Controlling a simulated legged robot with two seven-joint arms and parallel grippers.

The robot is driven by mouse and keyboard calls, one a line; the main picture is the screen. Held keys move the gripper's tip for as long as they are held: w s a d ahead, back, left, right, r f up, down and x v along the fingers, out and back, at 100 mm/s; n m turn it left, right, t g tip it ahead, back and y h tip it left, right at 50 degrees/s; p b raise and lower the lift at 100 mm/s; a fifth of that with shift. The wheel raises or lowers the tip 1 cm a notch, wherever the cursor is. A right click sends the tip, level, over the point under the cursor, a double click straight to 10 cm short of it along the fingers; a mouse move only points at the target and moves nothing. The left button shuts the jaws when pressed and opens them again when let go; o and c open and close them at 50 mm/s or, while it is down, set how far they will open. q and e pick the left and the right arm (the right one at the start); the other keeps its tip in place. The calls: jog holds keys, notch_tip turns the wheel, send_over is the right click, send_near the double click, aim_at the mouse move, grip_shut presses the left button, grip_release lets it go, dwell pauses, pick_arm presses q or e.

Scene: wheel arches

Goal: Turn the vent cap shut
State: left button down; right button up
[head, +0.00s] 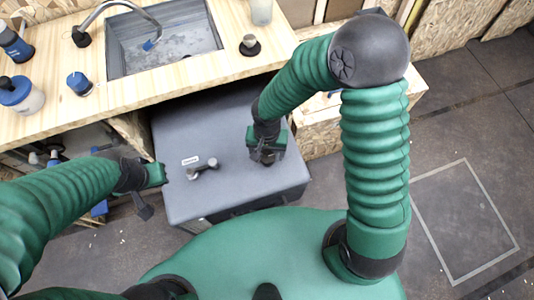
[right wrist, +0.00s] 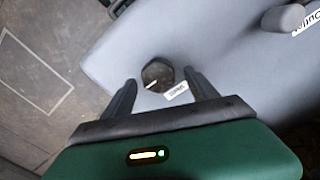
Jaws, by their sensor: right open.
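The vent cap (right wrist: 158,75) is a dark, many-sided knob with a white pointer line. It sits on top of a grey box (head: 225,195), and a small white label (right wrist: 176,92) lies beside it. My right gripper (right wrist: 160,84) is open, with one finger on each side of the cap and a gap to each. In the head view my right gripper (head: 266,157) points down over the right part of the box top and largely hides the cap. My left gripper (head: 163,174) is by the box's left edge; its fingers are not clear.
A grey handle (head: 203,169) and a white label (head: 190,161) are on the box top. A wooden counter (head: 110,100) with a sink (head: 163,45), tap and several bottles stands behind. Open floor with a marked rectangle (head: 465,225) lies at right.

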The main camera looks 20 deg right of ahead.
jog(key=shift+d+f, duration=0.1)
jog(key=shift+f, duration=0.05)
jog(key=c, duration=1.4)
jog(key=shift+o, duration=0.2)
jog(key=shift+n, duration=0.3)
jog(key=n+p, duration=0.2)
jog(key=n, duration=0.1)
jog(key=shift+p, duration=0.35)
jog(key=n+p, duration=0.1)
jog(key=n, duration=0.1)
jog(key=n+p, duration=0.1)
jog(key=n, duration=0.1)
jog(key=n+p, duration=0.1)
jog(key=shift+a+n, duration=0.25)
jog(key=shift+n, duration=0.15)
jog(key=n+p, duration=0.2)
jog(key=n, duration=0.2)
jog(key=shift+a, duration=0.1)
jog(key=shift+s+n+p, duration=0.1)
jog(key=shift+n+p, duration=1)
jog(key=shift+n, duration=1.1)
